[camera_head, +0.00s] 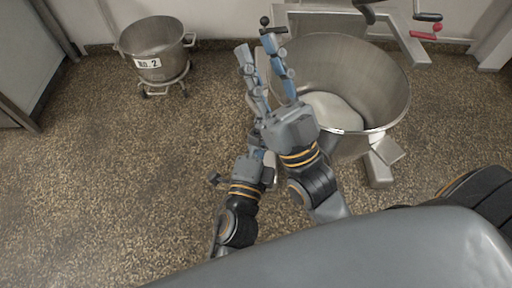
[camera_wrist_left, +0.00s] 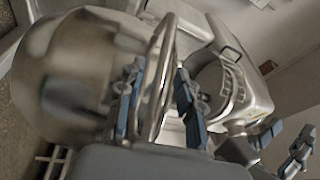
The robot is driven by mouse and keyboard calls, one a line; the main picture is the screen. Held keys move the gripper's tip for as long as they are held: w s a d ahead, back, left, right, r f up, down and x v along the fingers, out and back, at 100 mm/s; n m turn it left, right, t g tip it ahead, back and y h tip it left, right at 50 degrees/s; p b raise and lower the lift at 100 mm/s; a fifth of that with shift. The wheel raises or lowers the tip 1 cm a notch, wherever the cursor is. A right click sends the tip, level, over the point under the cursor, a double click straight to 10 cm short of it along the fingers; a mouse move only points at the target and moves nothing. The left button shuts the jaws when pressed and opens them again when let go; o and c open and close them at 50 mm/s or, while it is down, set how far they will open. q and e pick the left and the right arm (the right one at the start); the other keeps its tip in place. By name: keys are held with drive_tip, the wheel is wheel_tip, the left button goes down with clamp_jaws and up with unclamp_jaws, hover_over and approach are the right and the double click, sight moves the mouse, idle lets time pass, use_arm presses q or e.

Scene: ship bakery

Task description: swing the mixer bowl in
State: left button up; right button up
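The steel mixer bowl (camera_head: 385,85) stands at the right in the head view, with pale dough (camera_head: 333,110) in it. It also fills the left of the left wrist view (camera_wrist_left: 65,75). My right gripper (camera_head: 260,50) reaches over the bowl's left rim, its two fingers spread and nothing seen between them. My left gripper (camera_wrist_left: 158,85) has its fingers on either side of a curved metal bar (camera_wrist_left: 168,50) beside the bowl, with gaps visible. Whether the bar is touched cannot be told.
A second wheeled bowl (camera_head: 155,65) marked "NO. 2" stands at the back left. The mixer frame (camera_head: 408,40) has a red knob (camera_head: 421,35) and a black-tipped lever (camera_head: 428,16) at the upper right. Speckled floor is clear at the left.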

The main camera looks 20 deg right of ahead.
use_arm(q)
drive_tip(key=v, duration=1)
drive_tip(key=shift+s, duration=0.15)
